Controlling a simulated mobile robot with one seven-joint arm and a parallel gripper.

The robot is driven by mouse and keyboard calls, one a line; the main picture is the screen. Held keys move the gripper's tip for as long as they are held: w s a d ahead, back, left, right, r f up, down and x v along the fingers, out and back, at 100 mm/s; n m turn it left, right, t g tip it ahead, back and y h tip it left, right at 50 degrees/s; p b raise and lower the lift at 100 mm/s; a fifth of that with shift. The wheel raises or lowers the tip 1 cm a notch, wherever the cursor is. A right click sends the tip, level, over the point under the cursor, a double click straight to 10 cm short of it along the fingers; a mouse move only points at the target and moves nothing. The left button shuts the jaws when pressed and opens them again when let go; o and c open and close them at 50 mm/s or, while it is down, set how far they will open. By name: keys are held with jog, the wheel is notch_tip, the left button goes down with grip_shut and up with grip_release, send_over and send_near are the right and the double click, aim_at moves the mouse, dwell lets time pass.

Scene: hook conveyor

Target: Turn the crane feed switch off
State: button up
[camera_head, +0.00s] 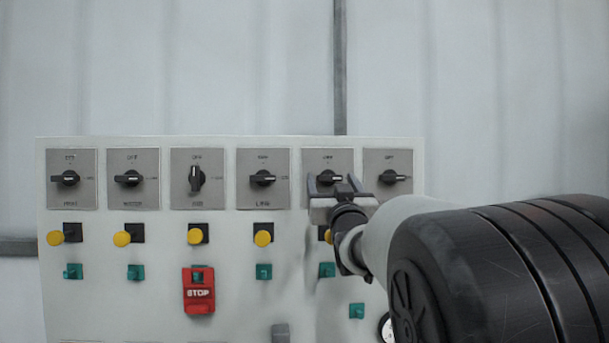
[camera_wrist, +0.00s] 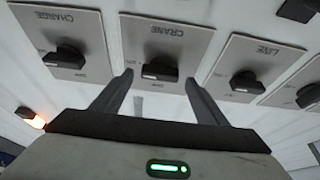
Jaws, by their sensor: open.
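The crane feed switch is a black rotary knob on a grey plate labelled CRANE (camera_wrist: 160,67), central in the wrist view. In the head view, this knob (camera_head: 329,177) is fifth from the left in the top row. Its pale-marked handle lies horizontal. My gripper (camera_head: 333,186) is open in front of it, and its body hides the plate's lower part. In the wrist view, the fingers of my gripper (camera_wrist: 158,80) stand apart to the left and right of the knob. I see nothing between them but the knob; contact cannot be told.
The CHARGE switch (camera_wrist: 65,57) and LINE switch (camera_wrist: 247,82) flank the crane switch closely. Below the row on the white panel (camera_head: 110,310) are yellow buttons (camera_head: 263,238), green switches (camera_head: 264,271) and a red STOP cover (camera_head: 198,292). The third switch (camera_head: 196,178) has a vertical handle.

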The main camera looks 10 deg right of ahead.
jog(key=shift+x, duration=0.9)
jog(key=shift+c, duration=0.4)
jog(key=c, duration=1)
